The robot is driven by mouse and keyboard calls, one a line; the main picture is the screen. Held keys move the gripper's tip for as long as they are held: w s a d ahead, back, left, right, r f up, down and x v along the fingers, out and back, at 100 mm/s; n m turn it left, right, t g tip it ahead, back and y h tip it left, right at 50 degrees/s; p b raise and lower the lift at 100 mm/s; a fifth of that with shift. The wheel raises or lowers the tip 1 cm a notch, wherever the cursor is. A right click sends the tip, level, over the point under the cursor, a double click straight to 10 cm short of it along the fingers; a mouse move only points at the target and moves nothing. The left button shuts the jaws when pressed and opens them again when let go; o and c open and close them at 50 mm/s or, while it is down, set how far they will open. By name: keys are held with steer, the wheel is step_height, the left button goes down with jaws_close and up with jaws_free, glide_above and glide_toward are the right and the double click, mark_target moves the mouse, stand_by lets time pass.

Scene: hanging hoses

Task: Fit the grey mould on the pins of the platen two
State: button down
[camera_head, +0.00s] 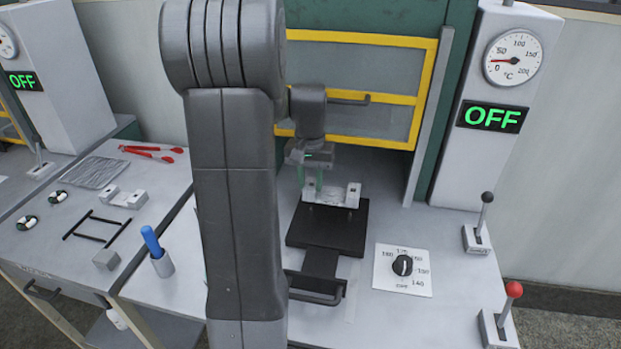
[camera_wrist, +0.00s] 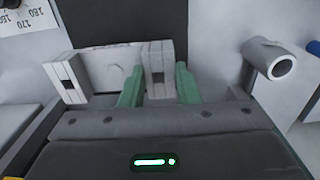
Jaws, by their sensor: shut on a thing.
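The grey mould (camera_head: 333,196), a light grey piece with a raised block at each end, is over the rear part of the black platen (camera_head: 328,228) in the head view. My gripper (camera_head: 311,184) has its green fingers at the mould's left end block. In the wrist view the fingers (camera_wrist: 158,84) are on either side of one end block, shut on the mould (camera_wrist: 107,74); its other block is at the left. The dark platen (camera_wrist: 125,18) shows beyond it.
A yellow-framed guard (camera_head: 362,84) stands behind the platen. A dial plate (camera_head: 402,284) and levers with black (camera_head: 483,222) and red (camera_head: 508,305) knobs are at right. The left bench holds a similar grey piece (camera_head: 122,198), red tongs (camera_head: 152,152) and a blue-handled tool (camera_head: 151,241).

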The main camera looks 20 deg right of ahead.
mark_target(310, 201)
steer(key=shift+f+b, duration=1.1)
steer(key=shift+f, duration=1)
steer(key=shift+f+b, duration=0.4)
steer(key=shift+f, duration=0.9)
stand_by(1.7)
stand_by(0.3)
steer(key=c, duration=1)
jaws_free()
step_height(310, 201, up, 14)
steer(key=shift+f, duration=0.1)
